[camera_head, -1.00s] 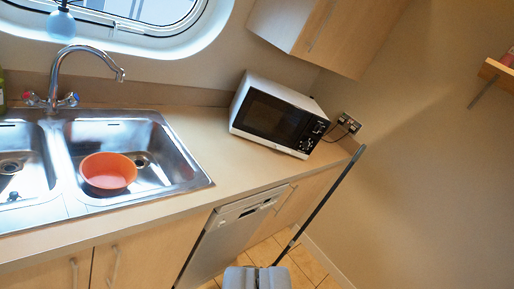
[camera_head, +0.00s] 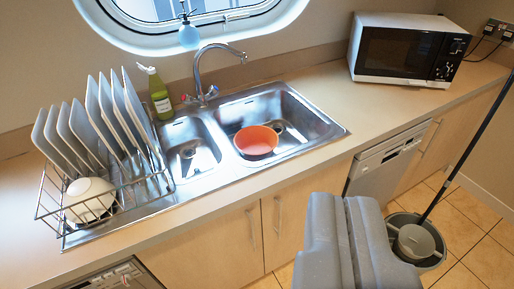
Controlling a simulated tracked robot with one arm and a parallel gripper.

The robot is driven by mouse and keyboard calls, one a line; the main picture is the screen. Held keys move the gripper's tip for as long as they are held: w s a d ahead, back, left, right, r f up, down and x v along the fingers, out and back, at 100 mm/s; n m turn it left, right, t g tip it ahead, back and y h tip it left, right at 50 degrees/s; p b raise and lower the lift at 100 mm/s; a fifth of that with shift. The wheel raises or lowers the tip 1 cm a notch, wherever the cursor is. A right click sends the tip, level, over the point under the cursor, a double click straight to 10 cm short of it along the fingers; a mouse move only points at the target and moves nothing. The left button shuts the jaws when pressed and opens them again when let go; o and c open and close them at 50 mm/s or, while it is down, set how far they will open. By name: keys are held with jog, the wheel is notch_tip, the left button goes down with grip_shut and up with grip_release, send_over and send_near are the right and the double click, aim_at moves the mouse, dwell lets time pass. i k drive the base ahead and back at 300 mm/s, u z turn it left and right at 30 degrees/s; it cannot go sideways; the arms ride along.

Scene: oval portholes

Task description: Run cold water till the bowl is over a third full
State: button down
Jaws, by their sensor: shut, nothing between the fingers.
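The orange bowl (camera_head: 256,141) sits upright in the right-hand basin of the steel sink (camera_head: 325,128). Its inside looks plain orange, and I cannot tell whether it holds water. The chrome tap (camera_head: 201,68) stands behind the sink, its spout curving right over the basin. No stream shows under the spout. The tap has a red-marked handle (camera_head: 186,98) on the left and a blue-marked handle (camera_head: 213,90) on the right. My grey gripper (camera_head: 342,202) is shut and empty, in front of the counter and well apart from the tap and bowl.
A dish rack (camera_head: 62,222) with plates and a white bowl (camera_head: 90,198) stands left. A green bottle (camera_head: 160,97) is beside the tap. A blue spray bottle (camera_head: 189,37) stands by the porthole. A microwave (camera_head: 405,50) is right. A mop bucket (camera_head: 428,262) stands on the floor.

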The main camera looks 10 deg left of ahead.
aim_at(257, 143)
jog(key=u, duration=0.1)
jog(key=k, duration=0.55)
jog(key=z, duration=0.6)
jog(key=i, duration=1.35)
jog(key=u, duration=0.25)
jog(key=i, duration=1)
jog(key=u, duration=0.9)
jog(key=i, duration=0.3)
jog(key=u, duration=0.25)
